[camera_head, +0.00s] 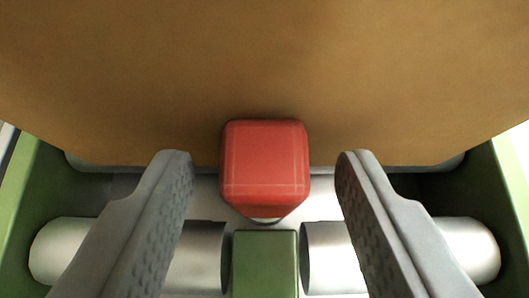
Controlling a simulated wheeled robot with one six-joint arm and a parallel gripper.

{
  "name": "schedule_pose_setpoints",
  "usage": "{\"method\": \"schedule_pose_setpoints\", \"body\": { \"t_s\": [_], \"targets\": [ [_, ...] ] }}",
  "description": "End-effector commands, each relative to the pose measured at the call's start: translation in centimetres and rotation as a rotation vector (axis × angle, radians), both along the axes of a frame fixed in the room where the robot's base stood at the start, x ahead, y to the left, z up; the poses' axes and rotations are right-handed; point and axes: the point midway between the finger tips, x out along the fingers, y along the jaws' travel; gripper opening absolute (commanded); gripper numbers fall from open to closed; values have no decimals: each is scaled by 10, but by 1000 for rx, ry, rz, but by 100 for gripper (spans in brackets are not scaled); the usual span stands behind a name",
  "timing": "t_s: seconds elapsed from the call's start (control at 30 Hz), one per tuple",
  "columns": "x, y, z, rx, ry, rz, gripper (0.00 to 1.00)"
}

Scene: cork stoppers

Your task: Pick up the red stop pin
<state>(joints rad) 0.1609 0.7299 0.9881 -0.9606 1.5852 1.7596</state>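The red stop pin (265,165) shows as a red block with rounded edges in the middle of the view, in front of a large brown surface. My gripper (264,172) is open, with one grey textured finger on each side of the pin. A clear gap shows between the pin and each finger, so neither finger touches it. The pin's lower end is mostly hidden, with a small pale metal part showing just below it.
A large brown surface (265,60) fills the top of the view behind the pin. Silvery cylinders (180,258) and a green block (265,265) lie below the pin, between green side parts (510,200). I cannot tell whether these are mine.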

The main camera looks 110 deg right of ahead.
Motion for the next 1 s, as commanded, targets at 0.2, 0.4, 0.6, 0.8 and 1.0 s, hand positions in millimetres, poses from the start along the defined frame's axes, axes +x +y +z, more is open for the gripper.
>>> {"method": "schedule_pose_setpoints", "body": {
  "t_s": [0.2, 0.4, 0.6, 0.8, 1.0],
  "targets": [
    [0, 0, 0, 0, 0, 0, 6],
    [0, 0, 0, 0, 0, 0, 0],
    [0, 0, 6, 0, -1, 0, 0],
    [0, 0, 33, -1, -2, 0, 0],
    [1, 0, 70, -1, -3, 0, 0]
  ]
}}
